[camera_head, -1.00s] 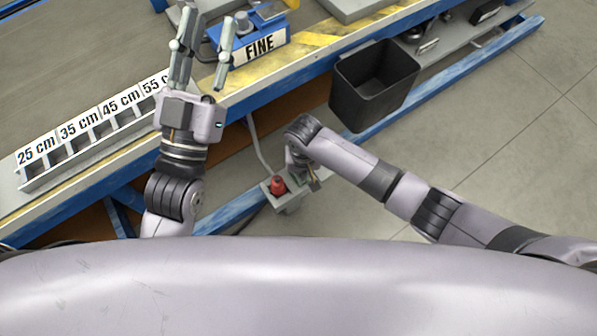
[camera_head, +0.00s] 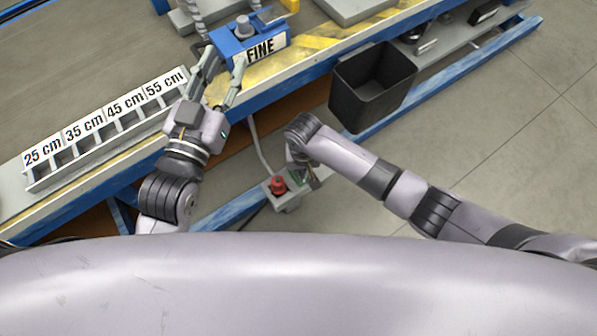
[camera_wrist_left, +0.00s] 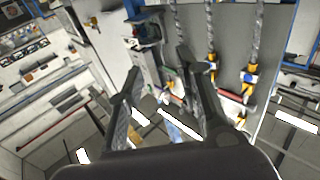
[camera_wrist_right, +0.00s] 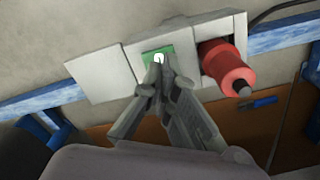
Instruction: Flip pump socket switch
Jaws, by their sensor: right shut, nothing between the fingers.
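The pump socket is a light grey box (camera_wrist_right: 210,25) in the right wrist view, with a flap lifted to the left. It holds a green switch with a white mark (camera_wrist_right: 158,56) and a red plug (camera_wrist_right: 228,66) beside it. The box (camera_head: 288,203) and red plug (camera_head: 279,185) also show low beside the table in the head view. My right gripper (camera_wrist_right: 160,68) is shut and empty, its fingertips over the switch and partly hiding it; I cannot tell whether they touch. My left gripper (camera_head: 221,62) is open and empty above the table edge near the blue FINE block (camera_head: 248,38).
A black bin (camera_head: 370,90) hangs at the table's front edge, right of the socket. A slotted rack with length labels (camera_head: 105,130) lies on the table at left. A blue rail (camera_wrist_right: 60,97) runs behind the socket. Floor at right is clear.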

